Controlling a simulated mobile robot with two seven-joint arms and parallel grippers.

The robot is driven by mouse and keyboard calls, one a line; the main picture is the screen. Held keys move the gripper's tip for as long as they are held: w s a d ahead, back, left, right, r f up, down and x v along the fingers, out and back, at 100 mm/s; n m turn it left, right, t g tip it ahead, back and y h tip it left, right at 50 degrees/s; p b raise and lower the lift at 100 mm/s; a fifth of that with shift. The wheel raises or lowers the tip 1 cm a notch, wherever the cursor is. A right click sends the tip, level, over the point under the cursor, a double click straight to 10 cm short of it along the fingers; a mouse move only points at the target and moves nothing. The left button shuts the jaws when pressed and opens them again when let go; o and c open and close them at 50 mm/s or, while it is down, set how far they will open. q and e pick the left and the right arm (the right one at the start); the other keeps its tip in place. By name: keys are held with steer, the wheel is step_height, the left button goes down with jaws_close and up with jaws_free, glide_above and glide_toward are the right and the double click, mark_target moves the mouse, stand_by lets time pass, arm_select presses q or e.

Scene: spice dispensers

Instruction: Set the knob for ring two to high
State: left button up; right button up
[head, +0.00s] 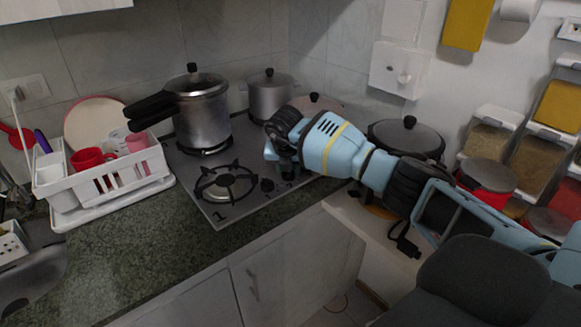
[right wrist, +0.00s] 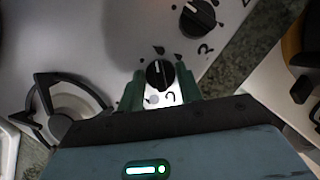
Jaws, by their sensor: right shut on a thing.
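The stove (head: 205,165) has black control knobs along its right side in the head view; two show near its front, including a knob (head: 267,185). My right gripper (head: 280,160) reaches in from the right, pointing down at the stove top. In the right wrist view its green fingers (right wrist: 160,84) close on either side of a black knob (right wrist: 158,73). A pale line on that knob points roughly up in this view. Another knob (right wrist: 197,18) lies apart at upper right. The printed marks beside the knobs are hard to read. My left gripper is not in view.
A front burner (head: 225,184) sits left of the knobs. A pressure cooker (head: 202,110) and a pot (head: 268,95) stand behind. A white dish rack (head: 105,180) is at left, spice dispensers (head: 530,155) at right. The green counter (head: 130,260) in front is clear.

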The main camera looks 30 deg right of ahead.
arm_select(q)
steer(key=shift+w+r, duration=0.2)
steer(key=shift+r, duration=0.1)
arm_select(e)
steer(key=shift+m, duration=0.6)
steer(key=shift+h, duration=0.3)
steer(key=o, duration=1)
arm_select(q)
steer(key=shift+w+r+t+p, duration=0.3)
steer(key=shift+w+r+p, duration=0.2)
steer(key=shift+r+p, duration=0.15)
arm_select(e)
steer(key=v, duration=0.7)
steer(key=shift+r, duration=0.45)
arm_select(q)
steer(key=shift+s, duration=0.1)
arm_select(e)
steer(key=shift+a+f, duration=0.1)
